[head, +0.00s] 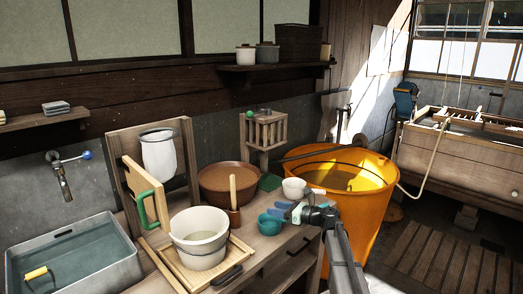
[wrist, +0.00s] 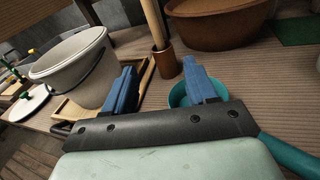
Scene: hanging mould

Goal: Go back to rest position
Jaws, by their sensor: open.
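My gripper (head: 290,208) is over the right part of the wooden worktop, with its blue fingers pointing left, near a small teal bowl (head: 270,226). In the wrist view its two blue fingers (wrist: 161,80) stand apart with nothing between them. The teal bowl (wrist: 179,97) shows partly behind the right finger; I cannot tell whether they touch. A white mould-like vessel (head: 159,153) hangs on an upright wooden frame (head: 184,165) at the back of the worktop, apart from my gripper.
A white bucket (head: 199,228) stands on a wooden tray (head: 236,250). A brown bowl (head: 229,183), a brown cup (head: 235,216) with a stick, and a small white bowl (head: 294,187) are nearby. An orange tub (head: 373,186) is right of the worktop. A sink (head: 95,258) is at left.

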